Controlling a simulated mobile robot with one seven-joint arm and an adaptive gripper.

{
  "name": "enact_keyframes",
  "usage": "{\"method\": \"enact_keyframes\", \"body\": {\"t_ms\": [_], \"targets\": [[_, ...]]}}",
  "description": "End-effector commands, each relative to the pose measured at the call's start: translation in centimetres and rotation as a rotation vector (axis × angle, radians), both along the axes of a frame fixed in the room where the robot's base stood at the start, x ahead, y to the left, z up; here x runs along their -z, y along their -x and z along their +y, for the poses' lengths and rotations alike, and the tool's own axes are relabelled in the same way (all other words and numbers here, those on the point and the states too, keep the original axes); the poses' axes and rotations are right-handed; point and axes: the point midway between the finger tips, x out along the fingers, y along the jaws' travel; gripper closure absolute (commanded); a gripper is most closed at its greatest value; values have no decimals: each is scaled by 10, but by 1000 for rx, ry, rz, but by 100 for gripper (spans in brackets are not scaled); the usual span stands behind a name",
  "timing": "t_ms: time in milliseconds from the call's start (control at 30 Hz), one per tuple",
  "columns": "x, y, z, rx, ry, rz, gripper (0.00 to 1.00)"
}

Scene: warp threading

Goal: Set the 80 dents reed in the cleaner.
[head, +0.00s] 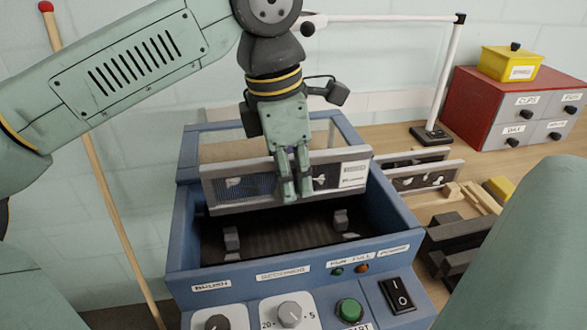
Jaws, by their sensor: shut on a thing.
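A long flat grey reed (325,191) with a white label at its right end is held level. My gripper (295,194) is shut on the reed near its middle, coming from above. The label (354,176) is too small to read for certain. The cleaner (181,225) is a blue open-topped box with a dark interior. The reed is over the box opening, toward its back. Two grey holders (231,239) (341,222) stand inside the box, below and in front of the reed, and look empty. Whether the reed touches the box is hard to tell.
The cleaner's front panel has knobs (290,311), a green button (351,311) and a black switch (397,295). Other reeds (428,177) stand in a rack on the right. A red drawer cabinet (474,99), yellow box (511,64) and white post (447,75) stand behind. A pole (97,165) leans left.

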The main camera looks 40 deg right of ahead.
Motion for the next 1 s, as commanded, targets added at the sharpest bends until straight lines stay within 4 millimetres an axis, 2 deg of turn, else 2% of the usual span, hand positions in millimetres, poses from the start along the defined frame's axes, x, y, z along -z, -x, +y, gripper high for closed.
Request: {"method": "enact_keyframes", "body": {"t_ms": [100,1000], "targets": [[12,0,0,0,1,1,100],[83,0,0,0,1,1,100]]}}
